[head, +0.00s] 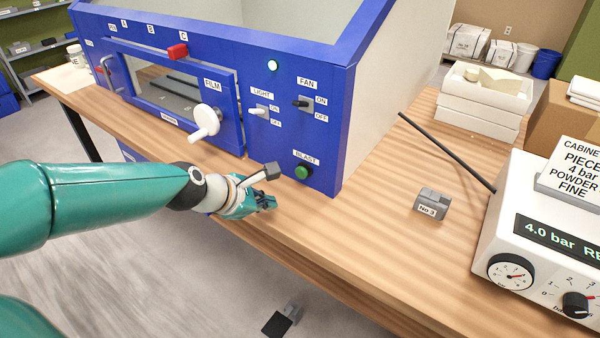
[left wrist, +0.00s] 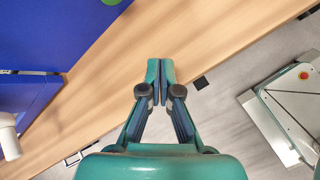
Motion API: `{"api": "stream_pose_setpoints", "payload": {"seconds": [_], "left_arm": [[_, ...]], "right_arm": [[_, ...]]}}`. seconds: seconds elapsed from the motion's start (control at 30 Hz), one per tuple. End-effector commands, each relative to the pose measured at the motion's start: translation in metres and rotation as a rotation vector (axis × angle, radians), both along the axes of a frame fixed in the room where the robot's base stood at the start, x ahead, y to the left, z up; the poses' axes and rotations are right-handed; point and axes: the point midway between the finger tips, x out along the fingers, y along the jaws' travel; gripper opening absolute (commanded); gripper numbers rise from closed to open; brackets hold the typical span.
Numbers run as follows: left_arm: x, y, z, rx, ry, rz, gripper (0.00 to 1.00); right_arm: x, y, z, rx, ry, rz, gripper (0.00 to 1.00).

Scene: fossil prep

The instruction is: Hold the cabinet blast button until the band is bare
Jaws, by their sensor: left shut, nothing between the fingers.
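The blue cabinet (head: 325,140) stands on the wooden bench. Its green BLAST button (head: 302,172) is low on the front's right end, and a green piece of it shows at the top edge of the left wrist view (left wrist: 111,2). My left gripper (head: 268,202) is in front of the cabinet, left of and below the button in the head view, apart from it. Its fingertips (left wrist: 160,70) are together with nothing between them. The cabinet window (head: 160,92) is dark, and I cannot make out the band through it. My right gripper is not in view.
A white FILM knob (head: 205,122), LIGHT switch (head: 258,111) and FAN switch (head: 302,103) are on the cabinet front. A lamp (head: 272,65) glows. Right stand a grey No 3 block (head: 431,204) and a white unit (head: 515,215) reading 4.0 bar. Bench between is clear.

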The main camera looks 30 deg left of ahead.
Motion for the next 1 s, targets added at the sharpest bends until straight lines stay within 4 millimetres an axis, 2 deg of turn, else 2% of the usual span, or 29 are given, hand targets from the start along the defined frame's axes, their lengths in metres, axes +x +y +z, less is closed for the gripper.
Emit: {"api": "stream_pose_setpoints", "payload": {"seconds": [0.53, 0.73, 1.0], "left_arm": [[0.067, -0.006, 0.002, 0.0, 0.001, -0.003, 0.0], [0.078, -0.007, 0.001, 0.0, 0.0, -0.002, 0.0], [0.079, -0.008, 0.0, 0.001, -0.001, -0.002, 0.0]], "right_arm": [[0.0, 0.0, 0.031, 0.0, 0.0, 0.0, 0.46], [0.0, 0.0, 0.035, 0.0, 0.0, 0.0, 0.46], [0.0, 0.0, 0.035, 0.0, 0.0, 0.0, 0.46]]}}
